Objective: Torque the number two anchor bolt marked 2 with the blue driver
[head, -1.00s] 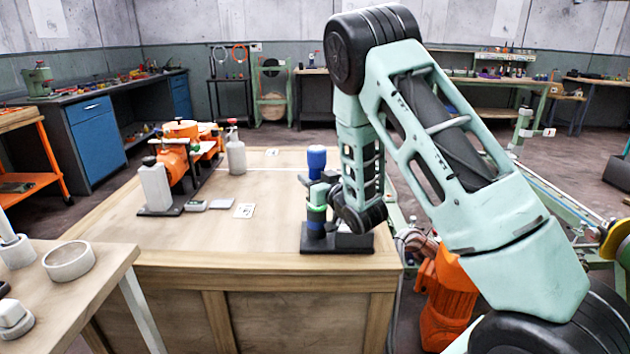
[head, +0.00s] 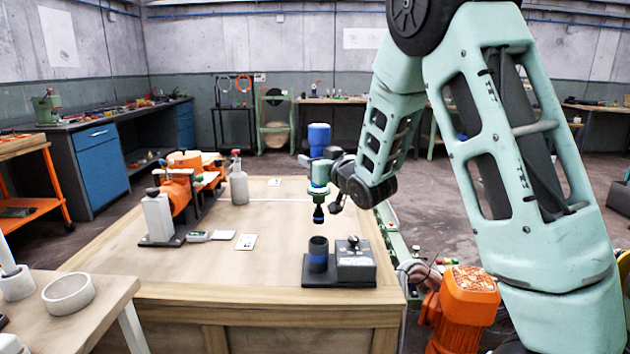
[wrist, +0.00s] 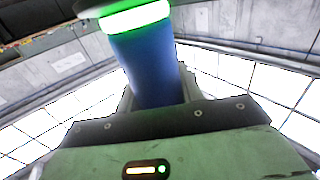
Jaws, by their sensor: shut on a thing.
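The blue driver (head: 319,140) is upright in my gripper (head: 326,172), with its black tip (head: 318,212) pointing down. My gripper is shut on it. The driver hangs above the dark dock, clear of the open cup (head: 318,252) with a blue band. In the wrist view, the driver's blue body (wrist: 148,62) and a lit green ring (wrist: 135,18) fill the upper middle. An orange machine (head: 178,187) stands at the left of the wooden bench. No anchor bolt or number 2 mark can be made out.
The dock's grey box (head: 354,262) stands beside the cup. A side table with a ring (head: 68,294) is at front left.

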